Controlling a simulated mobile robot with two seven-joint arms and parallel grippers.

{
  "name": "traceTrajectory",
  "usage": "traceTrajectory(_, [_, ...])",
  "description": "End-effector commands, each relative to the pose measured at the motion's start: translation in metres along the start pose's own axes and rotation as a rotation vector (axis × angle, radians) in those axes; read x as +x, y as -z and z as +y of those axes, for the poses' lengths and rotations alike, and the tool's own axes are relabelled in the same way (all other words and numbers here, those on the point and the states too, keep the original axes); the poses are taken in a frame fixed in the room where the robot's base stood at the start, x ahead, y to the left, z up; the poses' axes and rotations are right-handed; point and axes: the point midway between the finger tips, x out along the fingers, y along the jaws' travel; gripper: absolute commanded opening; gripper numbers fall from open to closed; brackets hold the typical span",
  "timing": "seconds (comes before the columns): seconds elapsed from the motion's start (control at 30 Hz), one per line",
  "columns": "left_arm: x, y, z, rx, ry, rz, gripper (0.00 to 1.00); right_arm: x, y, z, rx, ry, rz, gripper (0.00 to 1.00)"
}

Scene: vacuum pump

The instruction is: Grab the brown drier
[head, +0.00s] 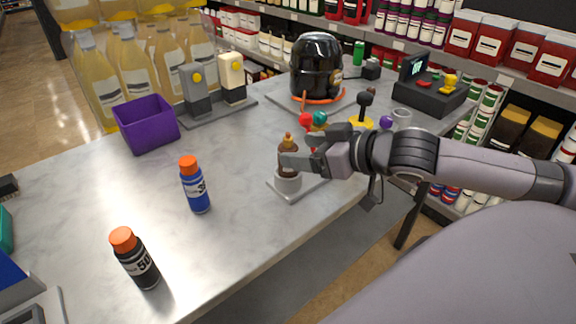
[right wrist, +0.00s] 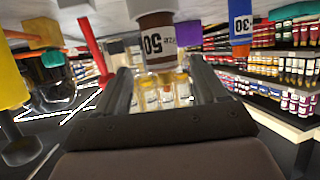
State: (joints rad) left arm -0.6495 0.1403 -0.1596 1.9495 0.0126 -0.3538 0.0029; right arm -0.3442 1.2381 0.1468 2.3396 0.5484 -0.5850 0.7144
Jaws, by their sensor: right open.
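The brown drier (head: 288,160) is a small brown bottle standing upright in a white round holder (head: 288,182) on a small grey plate. My right gripper (head: 288,158) comes in from the right at its height, with its fingers at the bottle. In the right wrist view, which is upside down, the brown drier (right wrist: 157,42) with its "50" label stands between the two open fingers (right wrist: 160,85). I cannot tell whether the fingers touch it. My left gripper is not in view.
A blue bottle (head: 195,187) and a black bottle (head: 136,262), both orange-capped, stand to the left. A purple bin (head: 146,124) stands behind. The table's middle left is clear.

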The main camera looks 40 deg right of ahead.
Motion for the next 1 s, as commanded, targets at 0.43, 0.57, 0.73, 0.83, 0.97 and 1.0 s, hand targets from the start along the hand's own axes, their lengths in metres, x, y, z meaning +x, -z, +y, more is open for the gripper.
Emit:
traceTrajectory(0.43, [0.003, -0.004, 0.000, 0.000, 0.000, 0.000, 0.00, 0.023, -0.001, -0.003, -0.001, -0.001, 0.003, 0.71])
traceTrajectory(0.57, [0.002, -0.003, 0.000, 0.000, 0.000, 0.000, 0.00, 0.032, -0.001, -0.002, 0.002, -0.005, 0.003, 0.71])
traceTrajectory(0.73, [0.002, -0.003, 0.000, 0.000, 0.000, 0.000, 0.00, 0.041, -0.001, -0.003, 0.000, -0.002, 0.001, 0.71])
traceTrajectory(0.83, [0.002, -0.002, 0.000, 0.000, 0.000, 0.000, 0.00, 0.043, -0.002, -0.003, -0.001, -0.001, 0.001, 0.71])
traceTrajectory(0.97, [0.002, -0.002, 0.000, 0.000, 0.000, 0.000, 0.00, 0.044, -0.002, -0.003, -0.001, -0.001, -0.001, 0.71])
traceTrajectory(1.0, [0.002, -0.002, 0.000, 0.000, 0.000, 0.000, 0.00, 0.044, -0.002, -0.003, -0.001, -0.001, -0.001, 0.71])
